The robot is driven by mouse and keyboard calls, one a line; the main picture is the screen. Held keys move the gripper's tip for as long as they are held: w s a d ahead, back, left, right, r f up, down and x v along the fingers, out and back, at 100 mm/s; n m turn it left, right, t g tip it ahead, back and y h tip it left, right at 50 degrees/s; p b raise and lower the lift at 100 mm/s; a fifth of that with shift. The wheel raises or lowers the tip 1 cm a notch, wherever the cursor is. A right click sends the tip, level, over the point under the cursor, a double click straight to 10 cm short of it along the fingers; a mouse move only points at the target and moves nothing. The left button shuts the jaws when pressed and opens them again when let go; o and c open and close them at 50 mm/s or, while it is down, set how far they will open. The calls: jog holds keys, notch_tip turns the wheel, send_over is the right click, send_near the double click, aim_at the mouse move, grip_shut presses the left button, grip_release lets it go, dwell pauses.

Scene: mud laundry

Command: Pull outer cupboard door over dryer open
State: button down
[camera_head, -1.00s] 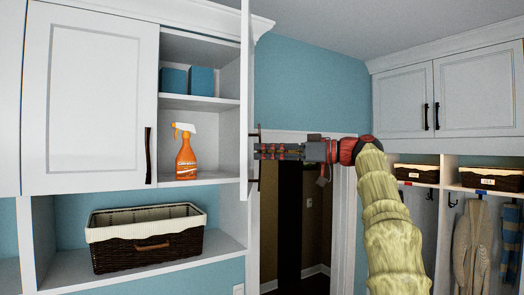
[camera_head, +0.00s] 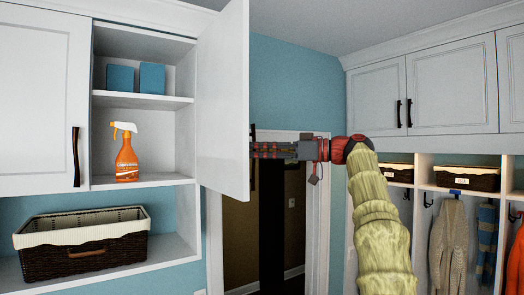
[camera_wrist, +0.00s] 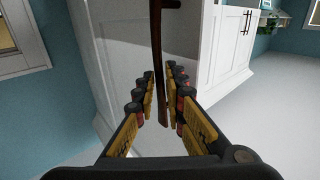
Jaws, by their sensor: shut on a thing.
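The outer cupboard door (camera_head: 224,105) stands swung open to the right of the shelves, its inner face toward me in the head view. My gripper (camera_head: 256,150) reaches the far side of the door from the right, and the door's edge partly hides its fingertips. In the wrist view my gripper (camera_wrist: 163,100) is shut on the dark door handle (camera_wrist: 156,50), which runs between the two finger rows. The white front of the door (camera_wrist: 120,50) lies behind the handle there.
The open shelves hold an orange spray bottle (camera_head: 127,155) and blue boxes (camera_head: 152,77). A wicker basket (camera_head: 85,240) sits on the shelf below. The left cupboard door (camera_head: 38,110) is closed. Closed cupboards (camera_head: 450,90) and hanging coats are at right. A doorway (camera_head: 240,240) lies behind the arm.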

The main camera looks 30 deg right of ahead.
jog(key=shift+w+r, duration=0.1)
jog(key=c, duration=2.3)
grip_release()
jog(key=shift+a, duration=0.1)
jog(key=shift+o, duration=1.3)
jog(key=shift+w+a+f, duration=0.15)
jog(key=shift+w+f, duration=0.1)
jog(key=shift+w, duration=0.5)
jog(key=shift+o, duration=0.8)
jog(key=shift+s, duration=0.35)
jog(key=shift+w, duration=0.1)
jog(key=v, duration=1.2)
